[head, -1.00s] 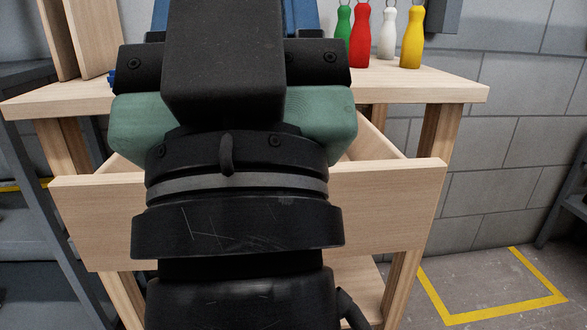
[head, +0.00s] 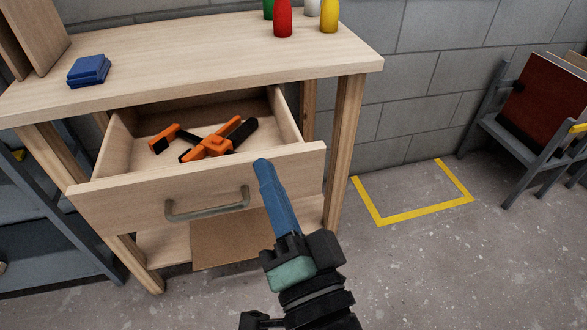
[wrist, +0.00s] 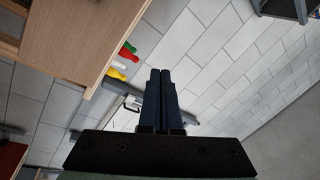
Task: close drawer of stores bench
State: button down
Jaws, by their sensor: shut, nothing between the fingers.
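The stores bench (head: 200,55) is a light wooden table. Its drawer (head: 110,200) stands pulled out below the top, with a grey bar handle (head: 207,206) on its front. Orange and black clamps (head: 212,146) lie inside the drawer. My gripper (head: 262,165) is shut and empty. In the head view its blue fingers point up, overlapping the right part of the drawer front; whether they touch it I cannot tell. In the wrist view the shut fingers (wrist: 160,75) point up the picture, with a wooden panel (wrist: 85,40) to their left.
Blue blocks (head: 88,70) and several bottles, one red (head: 283,18), stand on the bench top. A lower shelf (head: 235,240) lies under the drawer. A grey rack (head: 525,125) stands at right. The floor (head: 440,270) between is clear, with a yellow marking (head: 425,213).

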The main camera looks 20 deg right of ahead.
aim_at(290, 178)
jog(key=s+d+f+m+g+h+p, duration=0.2)
jog(key=s+d+f+m, duration=0.3)
jog(key=s+f+m, duration=0.4)
jog(key=shift+n, duration=0.5)
jog(key=w+p, duration=0.1)
jog(key=w, duration=0.4)
jog(key=w+p, duration=0.1)
jog(key=w, duration=0.4)
jog(key=w+f+p, duration=0.1)
jog(key=w, duration=0.4)
jog(key=shift+a, duration=0.1)
jog(key=shift+w, duration=0.1)
